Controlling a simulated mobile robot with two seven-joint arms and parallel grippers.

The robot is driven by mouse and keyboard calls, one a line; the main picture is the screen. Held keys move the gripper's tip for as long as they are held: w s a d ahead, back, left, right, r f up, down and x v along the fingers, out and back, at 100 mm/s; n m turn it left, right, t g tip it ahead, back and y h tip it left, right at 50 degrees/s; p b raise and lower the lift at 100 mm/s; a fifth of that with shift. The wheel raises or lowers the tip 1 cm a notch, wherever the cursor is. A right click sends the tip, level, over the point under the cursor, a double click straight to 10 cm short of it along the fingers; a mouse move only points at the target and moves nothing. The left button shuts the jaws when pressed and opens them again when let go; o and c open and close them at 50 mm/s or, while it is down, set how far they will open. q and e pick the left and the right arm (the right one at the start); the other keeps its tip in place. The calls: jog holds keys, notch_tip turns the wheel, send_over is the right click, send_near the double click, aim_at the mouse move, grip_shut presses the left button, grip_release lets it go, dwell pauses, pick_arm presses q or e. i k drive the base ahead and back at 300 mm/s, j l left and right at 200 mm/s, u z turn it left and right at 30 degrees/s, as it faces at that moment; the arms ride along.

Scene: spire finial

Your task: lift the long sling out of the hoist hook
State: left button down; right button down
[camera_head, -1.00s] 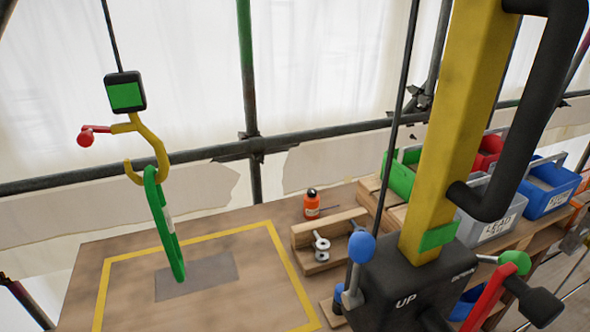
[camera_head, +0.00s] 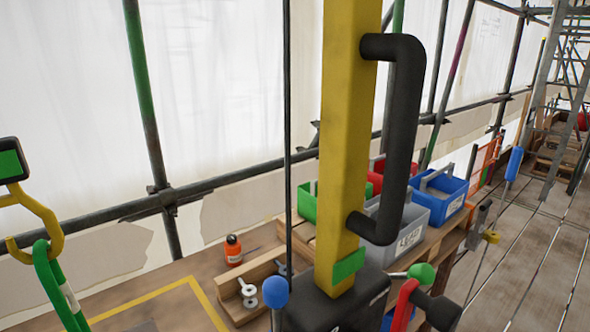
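The yellow hoist hook (camera_head: 52,222) hangs at the left edge of the head view, below a black block with a green face (camera_head: 12,163). The green long sling (camera_head: 62,290) hangs in the hook's bend, its upper loop around the hook. The sling's lower end is cut off by the bottom of the picture. Neither of my grippers shows in the view.
A yellow hoist post (camera_head: 346,130) with a black handle (camera_head: 402,120) and levers stands in the middle. Behind it are green, red, grey and blue bins (camera_head: 440,192). An orange bottle (camera_head: 233,250) stands on the wooden table (camera_head: 190,268).

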aim_at(57, 288)
jog(key=u, duration=1.2)
